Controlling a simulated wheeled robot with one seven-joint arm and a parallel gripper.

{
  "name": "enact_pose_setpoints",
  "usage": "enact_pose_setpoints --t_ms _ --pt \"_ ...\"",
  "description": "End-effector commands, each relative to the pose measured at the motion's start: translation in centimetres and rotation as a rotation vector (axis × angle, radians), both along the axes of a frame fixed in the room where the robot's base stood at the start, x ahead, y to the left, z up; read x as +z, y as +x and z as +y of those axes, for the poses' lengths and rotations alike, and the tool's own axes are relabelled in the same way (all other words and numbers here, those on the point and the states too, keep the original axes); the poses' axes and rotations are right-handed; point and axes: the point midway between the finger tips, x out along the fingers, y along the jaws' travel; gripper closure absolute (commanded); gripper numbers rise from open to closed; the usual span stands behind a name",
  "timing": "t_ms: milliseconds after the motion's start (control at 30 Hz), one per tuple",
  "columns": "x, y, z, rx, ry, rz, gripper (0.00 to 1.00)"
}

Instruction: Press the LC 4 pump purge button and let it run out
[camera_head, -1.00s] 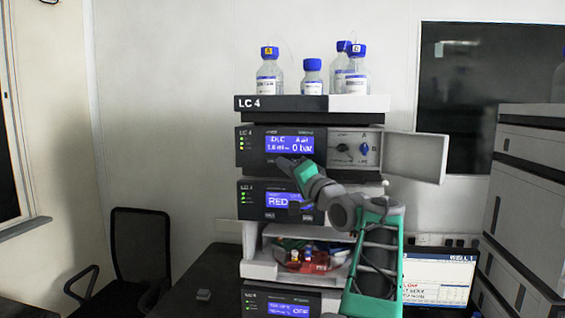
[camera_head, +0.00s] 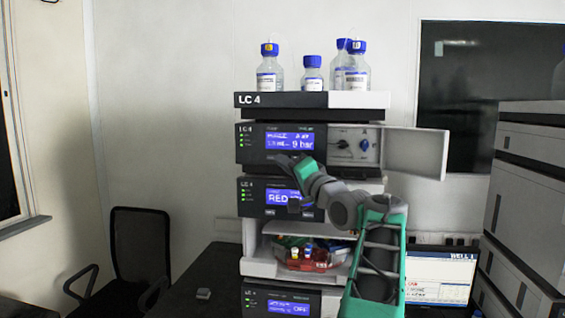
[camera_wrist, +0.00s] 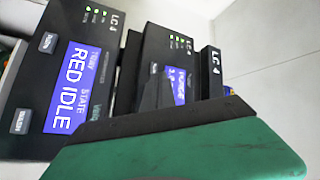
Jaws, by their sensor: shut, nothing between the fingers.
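The LC 4 pump module (camera_head: 255,157) is the upper unit of the stack, under the bottle tray. Its lit blue display (camera_head: 290,142) reads about 9 bar, and its side door (camera_head: 415,152) stands open at right. My gripper (camera_head: 279,160) is shut and empty, its tip at the lower edge of the pump's front, below the display. I cannot tell whether it touches. The purge button is not distinguishable; my gripper covers that area. In the wrist view, the pump (camera_wrist: 160,65) appears sideways, its display partly covered by my dark finger part.
Below the pump, a second module (camera_head: 252,200) reads RED. An open sampler bay (camera_head: 265,268) holds coloured vials. Several blue-capped bottles (camera_head: 270,80) stand on the top tray (camera_head: 300,108). A monitor (camera_head: 440,275) stands at right, a black chair (camera_head: 140,250) at left.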

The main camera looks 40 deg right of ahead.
Motion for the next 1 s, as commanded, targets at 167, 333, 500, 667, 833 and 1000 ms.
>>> enact_pose_setpoints --t_ms 167,333,500,667,833,1000 --pt "0.0 0.0 0.0 0.0 0.0 0.0 1.0" --pt "-0.3 -0.8 1.1 0.0 -0.003 0.0 1.0" --pt "-0.2 -1.9 2.5 0.0 -0.003 -0.001 1.0" --pt "-0.2 -2.8 3.7 0.001 -0.003 -0.001 1.0" --pt "0.0 -3.1 4.0 0.001 0.0 0.001 1.0" --pt "0.1 -3.0 4.0 0.001 0.0 0.001 1.0"
